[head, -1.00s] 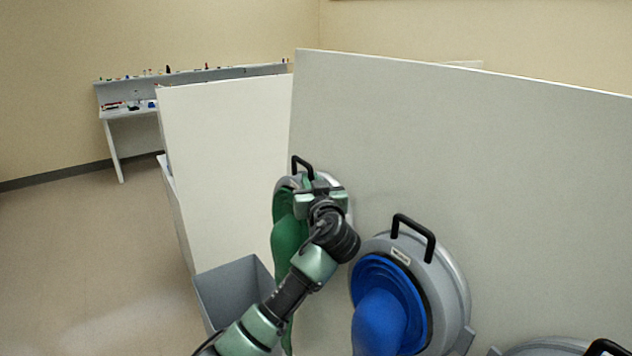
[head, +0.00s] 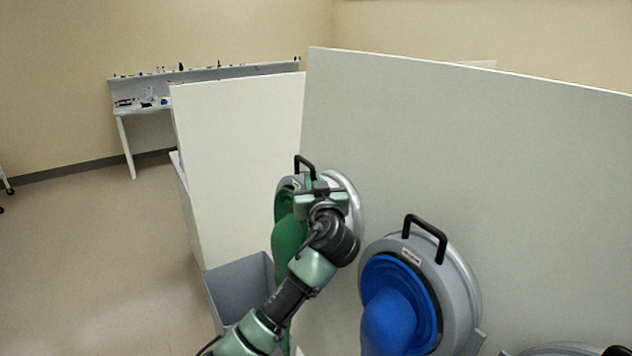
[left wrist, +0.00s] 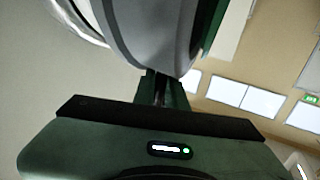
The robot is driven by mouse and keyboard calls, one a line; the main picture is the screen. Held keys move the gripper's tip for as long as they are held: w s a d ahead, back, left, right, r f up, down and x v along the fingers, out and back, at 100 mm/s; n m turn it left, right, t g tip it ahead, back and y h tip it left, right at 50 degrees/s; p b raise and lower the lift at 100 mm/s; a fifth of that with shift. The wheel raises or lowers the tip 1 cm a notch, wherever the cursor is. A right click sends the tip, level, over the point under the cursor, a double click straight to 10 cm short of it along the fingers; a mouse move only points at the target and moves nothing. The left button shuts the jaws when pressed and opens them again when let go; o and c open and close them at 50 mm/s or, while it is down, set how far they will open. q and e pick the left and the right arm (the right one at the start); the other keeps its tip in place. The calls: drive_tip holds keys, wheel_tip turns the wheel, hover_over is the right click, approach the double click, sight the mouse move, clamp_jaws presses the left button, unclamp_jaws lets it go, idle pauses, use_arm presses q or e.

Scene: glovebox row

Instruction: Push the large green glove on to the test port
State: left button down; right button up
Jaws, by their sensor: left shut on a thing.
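The large green glove (head: 289,240) hangs from a grey ring in front of the nearer white panel, left of the blue glove. My left gripper (head: 321,197) is shut at the upper part of this ring. In the left wrist view the fingers (left wrist: 161,88) meet the edge of the grey ring (left wrist: 150,25), with green beyond it. The silver test port (head: 353,200) shows behind and right of the ring. It also shows at the upper left of the left wrist view (left wrist: 76,22). The arm hides much of the ring's lower part. My right gripper is out of view.
A blue glove (head: 388,325) in a grey ring with a black handle (head: 427,234) stands close to the right. A grey bin (head: 235,285) is below left. Another grey port shows at the bottom right (head: 565,350). Open floor (head: 90,260) lies left.

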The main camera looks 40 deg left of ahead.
use_arm(q)
drive_tip(key=shift+s+a+r, duration=0.1)
drive_tip(key=shift+s+r, duration=0.05)
drive_tip(key=shift+s, duration=0.1)
drive_tip(key=shift+s+a, duration=0.2)
drive_tip(key=shift+s, duration=0.25)
drive_tip(key=shift+s+r, duration=0.1)
drive_tip(key=shift+s, duration=0.15)
drive_tip(key=s+a, duration=0.3)
drive_tip(key=s, duration=0.4)
drive_tip(key=shift+s+r, duration=0.15)
drive_tip(key=shift+r, duration=0.3)
idle(0.6)
drive_tip(key=shift+a, duration=0.1)
